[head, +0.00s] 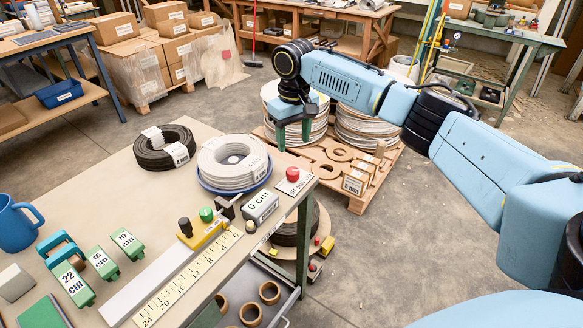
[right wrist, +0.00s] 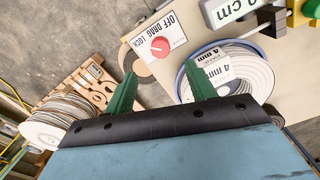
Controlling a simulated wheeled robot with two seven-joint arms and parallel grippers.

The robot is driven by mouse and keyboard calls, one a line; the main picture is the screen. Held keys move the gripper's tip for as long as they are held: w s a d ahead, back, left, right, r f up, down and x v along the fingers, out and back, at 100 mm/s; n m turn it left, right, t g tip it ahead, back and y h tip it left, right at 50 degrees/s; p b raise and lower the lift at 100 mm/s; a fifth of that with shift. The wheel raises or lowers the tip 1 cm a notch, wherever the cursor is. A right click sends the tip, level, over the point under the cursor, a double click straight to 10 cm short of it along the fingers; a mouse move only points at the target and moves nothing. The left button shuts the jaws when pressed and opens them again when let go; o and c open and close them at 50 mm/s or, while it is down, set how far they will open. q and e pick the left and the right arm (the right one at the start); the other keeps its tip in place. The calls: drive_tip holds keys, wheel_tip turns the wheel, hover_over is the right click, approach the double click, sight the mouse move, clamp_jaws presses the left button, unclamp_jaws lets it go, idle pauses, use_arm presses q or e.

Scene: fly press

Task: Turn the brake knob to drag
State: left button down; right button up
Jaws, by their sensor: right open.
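The brake knob (head: 292,174) is a small red round knob on a white plate at the right edge of the workbench. In the right wrist view the knob (right wrist: 160,47) sits on its plate (right wrist: 152,32) lettered OFF, DRAG and LOCK. I cannot tell which word it points at. My right gripper (head: 294,136) is open and empty, with green fingers pointing down, above and beyond the knob in the head view. In the right wrist view the knob lies past the gap between the fingertips (right wrist: 161,72), not touched. My left gripper is not in view.
A white cable coil (head: 232,162) in a blue dish lies left of the knob, with a black coil (head: 165,147) farther left. A block marked 0 cm (head: 260,207) and a ruler (head: 190,277) are nearer. A pallet (head: 335,165) with coils stands behind on the floor.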

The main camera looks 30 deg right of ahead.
sight(293, 171)
wheel_tip(293, 171, down, 9)
drive_tip(key=shift+f+b, duration=0.1)
drive_tip(key=shift+b, duration=0.9)
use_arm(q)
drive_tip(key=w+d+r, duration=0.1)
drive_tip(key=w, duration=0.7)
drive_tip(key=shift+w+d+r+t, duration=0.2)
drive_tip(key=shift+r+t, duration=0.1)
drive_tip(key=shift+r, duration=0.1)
use_arm(e)
drive_tip(key=shift+f, duration=0.4)
